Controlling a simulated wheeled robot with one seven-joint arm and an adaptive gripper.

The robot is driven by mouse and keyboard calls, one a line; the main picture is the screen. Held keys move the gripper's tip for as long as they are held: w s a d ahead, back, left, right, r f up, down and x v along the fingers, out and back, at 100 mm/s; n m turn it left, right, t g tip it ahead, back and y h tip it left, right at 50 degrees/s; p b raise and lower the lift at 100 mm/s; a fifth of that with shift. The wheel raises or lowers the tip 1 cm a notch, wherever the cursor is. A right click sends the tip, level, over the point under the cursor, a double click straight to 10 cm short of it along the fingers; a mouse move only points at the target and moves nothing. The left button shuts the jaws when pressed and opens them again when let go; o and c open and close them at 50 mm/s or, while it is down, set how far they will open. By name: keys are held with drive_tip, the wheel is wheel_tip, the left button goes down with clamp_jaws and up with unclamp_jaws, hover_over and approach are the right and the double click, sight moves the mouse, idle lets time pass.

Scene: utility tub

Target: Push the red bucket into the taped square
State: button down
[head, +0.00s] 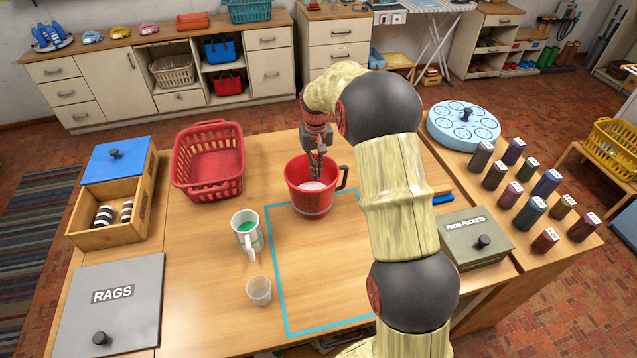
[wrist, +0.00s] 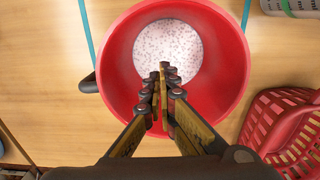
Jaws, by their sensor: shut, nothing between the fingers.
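The red bucket (head: 312,201) stands upright on the wooden table, with white speckled contents at its bottom and a dark handle on its right side. In the wrist view the bucket (wrist: 120,60) fills the middle. The taped square (head: 278,262) is a cyan outline on the table; my arm hides its right part. The bucket is at the square's far edge and seems to overlap it. My gripper (head: 317,172) points down over the bucket's opening. In the wrist view my gripper (wrist: 161,85) is shut and empty, its fingertips over or inside the opening; the depth is hard to tell.
A red basket (head: 208,160) is left of the bucket. A mug with green contents (head: 247,233) and a clear cup (head: 259,290) stand just left of the square. A grey-green box (head: 474,240) is at the right. The visible square interior is bare.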

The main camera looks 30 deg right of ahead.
sight(320, 199)
wheel_tip(320, 199, down, 9)
drive_tip(key=shift+s+f+b, duration=0.1)
drive_tip(key=shift+f+b, duration=0.1)
drive_tip(key=shift+b, duration=0.6)
drive_tip(key=s, duration=0.3)
drive_tip(key=shift+s+a+r, duration=0.1)
drive_tip(key=shift+a, duration=0.25)
drive_tip(key=shift+s, duration=0.35)
drive_tip(key=s+a, duration=0.1)
drive_tip(key=s, duration=0.5)
drive_tip(key=s+a+p, duration=0.1)
drive_tip(key=s, duration=0.6)
drive_tip(key=s+a+p, duration=0.1)
drive_tip(key=s, duration=0.5)
drive_tip(key=shift+s+a, duration=0.35)
drive_tip(key=shift+a, duration=0.05)
wheel_tip(320, 199, up, 12)
